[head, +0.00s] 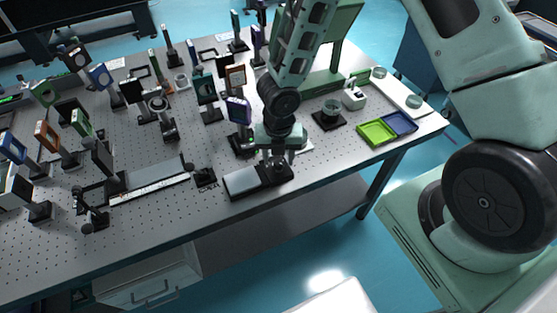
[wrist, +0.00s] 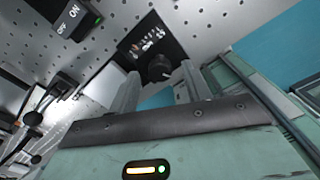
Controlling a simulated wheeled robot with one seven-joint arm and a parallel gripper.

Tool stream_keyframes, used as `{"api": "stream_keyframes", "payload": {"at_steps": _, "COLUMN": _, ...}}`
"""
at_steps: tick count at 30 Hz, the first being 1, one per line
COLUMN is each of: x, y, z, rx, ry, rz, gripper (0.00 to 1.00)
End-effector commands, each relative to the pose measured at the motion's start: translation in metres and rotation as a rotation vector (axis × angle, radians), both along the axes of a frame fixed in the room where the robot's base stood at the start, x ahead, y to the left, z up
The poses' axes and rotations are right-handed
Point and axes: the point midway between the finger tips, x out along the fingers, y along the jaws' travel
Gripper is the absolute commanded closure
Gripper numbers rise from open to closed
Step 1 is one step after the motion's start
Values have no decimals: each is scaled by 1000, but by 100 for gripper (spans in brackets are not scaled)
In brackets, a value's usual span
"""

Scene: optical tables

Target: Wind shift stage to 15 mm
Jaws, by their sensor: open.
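The black knob (wrist: 160,67) stands on a black plate with white scale marks and numbers (wrist: 148,40) in the wrist view. The numbers are too small and tilted to read surely. My gripper (wrist: 158,80) is open, its two fingers to either side of the knob's near part; I cannot tell whether they touch it. In the head view my gripper (head: 278,160) points down over the black end of a low stage with a grey top plate (head: 242,182), at the table's front edge. There the gripper largely hides the knob.
An ON/OFF switch box (wrist: 75,20) with a green light is near the plate. Several mounted optics crowd the left and back of the table. A green tray (head: 377,133) and a blue tray (head: 401,123) lie right. A dark round-topped device (head: 330,115) stands behind my gripper.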

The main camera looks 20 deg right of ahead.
Motion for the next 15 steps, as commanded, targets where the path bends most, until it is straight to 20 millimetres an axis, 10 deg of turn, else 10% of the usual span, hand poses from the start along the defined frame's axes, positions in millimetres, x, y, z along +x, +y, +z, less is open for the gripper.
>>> {"api": "stream_keyframes", "payload": {"at_steps": 13, "x": 0, "y": 0, "z": -11, "rx": 0, "ry": 0, "rz": 0, "gripper": 51}}
{"api": "stream_keyframes", "payload": {"at_steps": 15, "x": 0, "y": 0, "z": -11, "rx": 0, "ry": 0, "rz": 0, "gripper": 71}}
